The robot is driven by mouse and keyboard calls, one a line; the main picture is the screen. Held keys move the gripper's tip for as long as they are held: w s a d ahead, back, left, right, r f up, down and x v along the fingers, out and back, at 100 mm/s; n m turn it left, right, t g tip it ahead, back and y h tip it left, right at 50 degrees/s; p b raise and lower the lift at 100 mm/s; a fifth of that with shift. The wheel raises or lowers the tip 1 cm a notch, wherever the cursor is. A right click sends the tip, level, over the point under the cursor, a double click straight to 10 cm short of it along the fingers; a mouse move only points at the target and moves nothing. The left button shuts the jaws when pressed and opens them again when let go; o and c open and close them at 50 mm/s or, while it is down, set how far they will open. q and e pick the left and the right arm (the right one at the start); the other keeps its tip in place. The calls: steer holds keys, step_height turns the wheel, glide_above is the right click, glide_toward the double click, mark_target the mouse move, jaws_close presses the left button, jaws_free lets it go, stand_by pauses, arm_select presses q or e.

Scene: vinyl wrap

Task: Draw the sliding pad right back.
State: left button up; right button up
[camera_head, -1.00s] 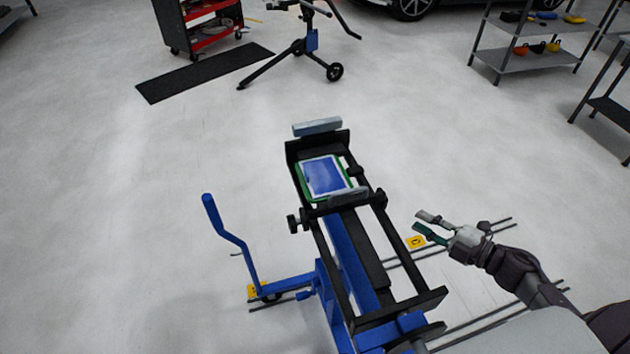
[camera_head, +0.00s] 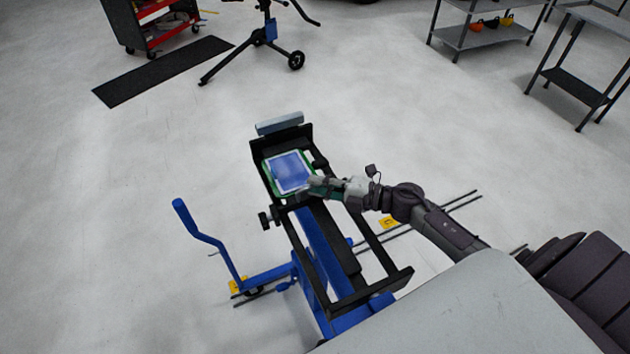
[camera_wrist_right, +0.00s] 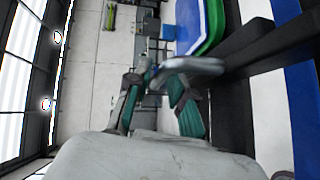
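A black and blue clamp stand (camera_head: 357,265) rises from the floor, with a blue and white panel on a green backing (camera_head: 289,171) lying near its far end. The grey sliding pad (camera_wrist_right: 195,66) shows in the right wrist view beside the green edge; in the head view my right gripper mostly hides it. My right gripper (camera_head: 314,187) is at the near edge of the panel. In the right wrist view its two green-padded fingers (camera_wrist_right: 157,74) stand apart, with the pad's end at their tips. Whether they touch it is unclear. My left gripper is out of view.
A grey fixed pad (camera_head: 279,123) stands at the far end of the stand. A blue crank handle (camera_head: 205,232) rises at its left and a black knob (camera_head: 265,219) sticks out at the side.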

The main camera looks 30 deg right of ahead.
steer(key=shift+w+a, duration=0.35)
steer(key=shift+w, duration=0.05)
steer(key=shift+f, duration=0.1)
jaws_close()
steer(key=shift+s, duration=0.1)
